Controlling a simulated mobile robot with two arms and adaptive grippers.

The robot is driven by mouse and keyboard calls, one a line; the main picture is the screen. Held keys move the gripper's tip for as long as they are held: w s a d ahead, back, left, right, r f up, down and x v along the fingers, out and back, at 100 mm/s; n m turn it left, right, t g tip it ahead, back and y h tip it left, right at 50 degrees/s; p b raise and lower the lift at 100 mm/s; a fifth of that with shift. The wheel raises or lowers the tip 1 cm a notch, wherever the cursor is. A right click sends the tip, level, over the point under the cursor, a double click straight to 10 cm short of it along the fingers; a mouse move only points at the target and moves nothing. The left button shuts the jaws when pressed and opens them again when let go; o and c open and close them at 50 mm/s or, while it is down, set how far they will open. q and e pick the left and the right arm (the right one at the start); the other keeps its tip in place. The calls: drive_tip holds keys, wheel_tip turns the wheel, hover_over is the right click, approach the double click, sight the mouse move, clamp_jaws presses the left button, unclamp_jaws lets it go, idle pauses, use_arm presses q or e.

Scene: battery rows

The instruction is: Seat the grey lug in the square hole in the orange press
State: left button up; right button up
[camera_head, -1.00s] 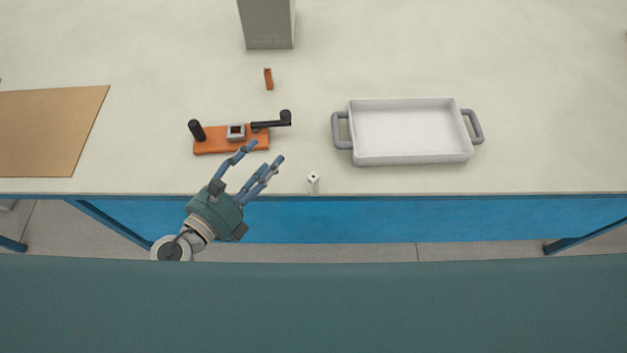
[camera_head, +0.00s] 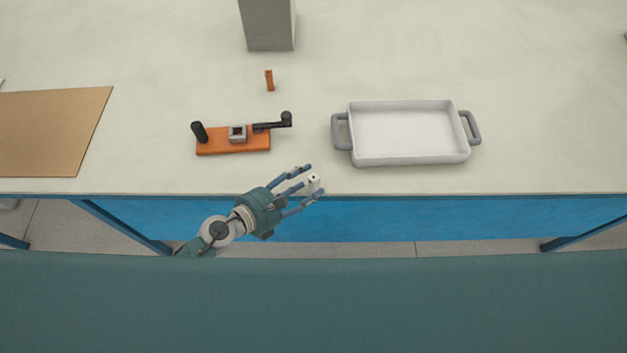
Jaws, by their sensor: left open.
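The small pale grey lug (camera_head: 314,180) stands near the front edge of the table, with dark marks on its top. My left gripper (camera_head: 311,184) is open, with its fingers on either side of the lug; I cannot tell whether they touch it. The orange press (camera_head: 215,142) lies farther back and to the left. It has a grey block with a dark square hole (camera_head: 237,132), a black post at its left end and a black lever at its right. The hole looks empty. My right gripper is not in view.
A white tray (camera_head: 408,159) with grey handles stands to the right of the press. A small orange-brown piece (camera_head: 269,80) and a grey box (camera_head: 268,30) are behind the press. A brown board (camera_head: 50,132) lies at the left. The table between press and tray is clear.

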use_arm(q)
drive_tip(key=shift+x, duration=0.75)
clamp_jaws()
drive_tip(key=shift+s+r, duration=0.1)
